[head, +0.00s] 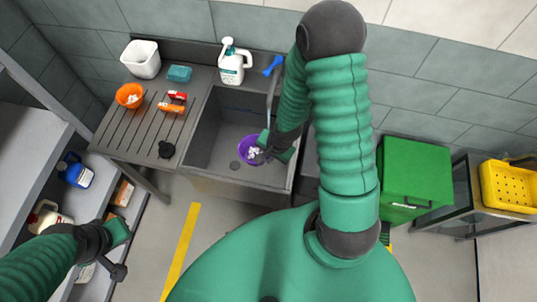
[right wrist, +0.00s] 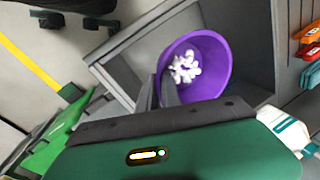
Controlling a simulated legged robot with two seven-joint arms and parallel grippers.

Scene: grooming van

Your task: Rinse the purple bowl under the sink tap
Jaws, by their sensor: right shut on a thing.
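The purple bowl (head: 244,152) is inside the grey sink basin (head: 212,140), with several small white pieces in it. My right gripper (head: 265,150) is shut on the bowl's rim; the wrist view shows its fingers (right wrist: 167,90) at the wall of the bowl (right wrist: 217,72). The bowl looks tilted in the wrist view. The tap (head: 272,68), with a blue handle, stands at the back right of the sink, its lower part partly hidden by my right arm. No water is visible. My left gripper (head: 116,238) is at lower left, away from the sink; its jaws are unclear.
A white pump bottle (head: 232,66) stands behind the sink. A green bin (head: 415,175) is at right.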

